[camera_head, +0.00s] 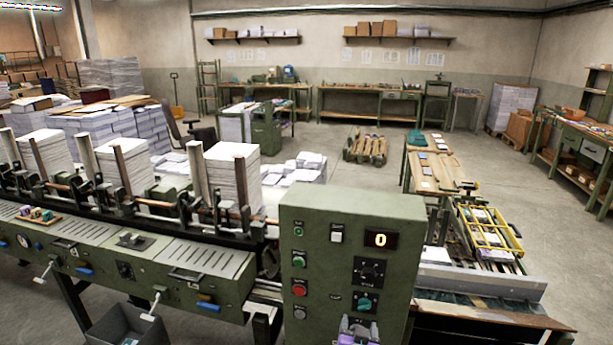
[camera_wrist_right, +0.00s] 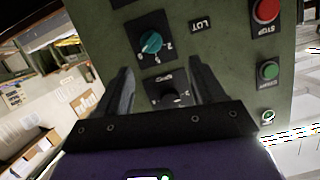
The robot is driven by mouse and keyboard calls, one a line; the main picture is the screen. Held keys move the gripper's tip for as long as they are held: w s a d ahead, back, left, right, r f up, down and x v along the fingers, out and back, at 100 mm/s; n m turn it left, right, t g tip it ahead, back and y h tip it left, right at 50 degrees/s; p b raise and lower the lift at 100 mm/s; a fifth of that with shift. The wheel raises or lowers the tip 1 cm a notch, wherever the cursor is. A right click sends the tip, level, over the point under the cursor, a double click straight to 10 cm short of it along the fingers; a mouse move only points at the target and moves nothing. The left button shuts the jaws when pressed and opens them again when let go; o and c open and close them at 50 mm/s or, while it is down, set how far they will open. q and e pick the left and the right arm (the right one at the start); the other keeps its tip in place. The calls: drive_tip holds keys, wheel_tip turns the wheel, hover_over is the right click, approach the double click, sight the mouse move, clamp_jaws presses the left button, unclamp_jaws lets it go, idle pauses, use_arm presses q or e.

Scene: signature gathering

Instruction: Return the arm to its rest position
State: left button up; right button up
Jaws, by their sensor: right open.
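My right gripper (camera_head: 358,323) shows at the bottom of the head view, in front of the lower part of the green control panel (camera_head: 325,215). In the right wrist view its two fingers (camera_wrist_right: 160,68) stand apart. A dark knob (camera_wrist_right: 168,96) appears between them, and a teal knob (camera_wrist_right: 151,43) lies just beyond the tips. I cannot tell whether the fingers touch the panel. In the head view the teal knob (camera_head: 365,304) sits below a black dial (camera_head: 369,272). The display (camera_head: 381,240) reads 0. My left gripper is not in view.
A long green machine (camera_head: 140,262) with several paper stacks (camera_head: 233,178) runs left of the panel. A conveyor with a yellow frame (camera_head: 487,232) lies to the right. A grey bin (camera_head: 125,325) stands at the bottom left. Open floor (camera_head: 560,240) shows at the right.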

drive_tip(key=s+f+n+g+y, duration=0.15)
drive_tip(key=s+f+g, duration=0.3)
drive_tip(key=f, duration=0.85)
drive_tip(key=s+a+f+g+y, duration=0.1)
drive_tip(key=s+f+g+y, duration=0.1)
drive_tip(key=s+f, duration=0.3)
drive_tip(key=s+a+f+g+y, duration=0.2)
drive_tip(key=s+f+g, duration=0.2)
drive_tip(key=s, duration=0.8)
drive_tip(key=s+a+f+g+y, duration=0.2)
drive_tip(key=s+f+g, duration=0.1)
drive_tip(key=s+f, duration=0.4)
drive_tip(key=shift+s+a, duration=0.15)
drive_tip(key=shift+s, duration=0.6)
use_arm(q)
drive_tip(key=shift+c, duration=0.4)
